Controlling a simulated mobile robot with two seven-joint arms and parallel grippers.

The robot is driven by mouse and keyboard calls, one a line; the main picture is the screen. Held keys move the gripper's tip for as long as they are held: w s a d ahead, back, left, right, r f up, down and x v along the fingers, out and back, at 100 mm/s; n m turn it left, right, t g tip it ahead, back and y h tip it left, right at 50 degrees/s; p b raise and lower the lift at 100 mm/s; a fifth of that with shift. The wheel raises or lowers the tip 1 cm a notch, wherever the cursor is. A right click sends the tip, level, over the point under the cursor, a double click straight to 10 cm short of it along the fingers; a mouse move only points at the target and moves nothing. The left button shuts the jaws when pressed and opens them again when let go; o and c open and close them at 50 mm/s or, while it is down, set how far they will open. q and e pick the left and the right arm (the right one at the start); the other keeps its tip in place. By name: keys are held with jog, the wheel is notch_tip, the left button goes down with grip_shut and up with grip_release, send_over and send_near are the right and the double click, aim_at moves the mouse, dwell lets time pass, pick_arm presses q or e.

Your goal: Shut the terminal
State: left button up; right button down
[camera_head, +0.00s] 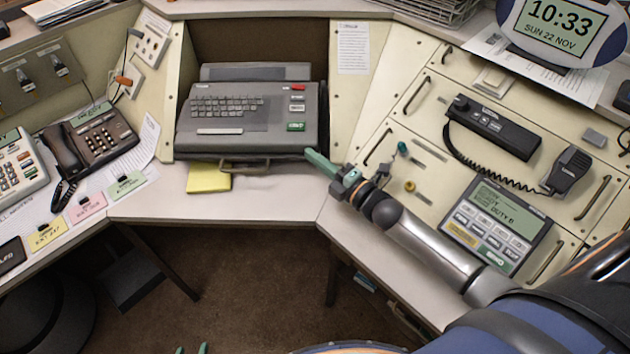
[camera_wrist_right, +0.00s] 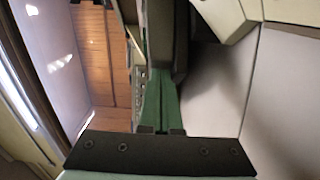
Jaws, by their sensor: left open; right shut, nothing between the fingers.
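The terminal (camera_head: 240,118) is a dark grey unit with a keyboard, a red key and a green key, set in the recess at the back middle of the console. A raised panel (camera_head: 256,72) stands behind its keyboard, and a handle (camera_head: 245,164) shows below its front edge. My right gripper (camera_head: 312,155) is shut and empty at the terminal's front right corner; I cannot tell whether it touches. Its green fingers also show together in the right wrist view (camera_wrist_right: 158,100). My left gripper (camera_head: 191,349) shows only its spread green fingertips at the bottom edge, far from the terminal.
A yellow pad (camera_head: 209,178) lies on the desk before the terminal. A dark telephone (camera_head: 90,142) stands at left. A radio handset (camera_head: 568,170) and a keypad unit (camera_head: 497,222) are on the right panel, beside my right arm. The floor space (camera_head: 250,265) in the middle is clear.

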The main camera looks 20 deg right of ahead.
aim_at(316, 143)
jog(key=w, duration=0.1)
jog(key=w+d, duration=0.1)
jog(key=w+b, duration=0.1)
jog(key=shift+w+d+f, duration=0.1)
jog(key=shift+w+d, duration=0.25)
jog(key=shift+d, duration=0.05)
pick_arm(q)
jog(key=shift+w+d+r, duration=0.1)
jog(key=shift+w+d, duration=0.55)
jog(key=shift+w, duration=0.05)
pick_arm(e)
jog(key=shift+w+d+r, duration=0.1)
jog(key=shift+d+r, duration=0.05)
jog(key=shift+r, duration=0.1)
pick_arm(q)
jog(key=shift+s, duration=0.15)
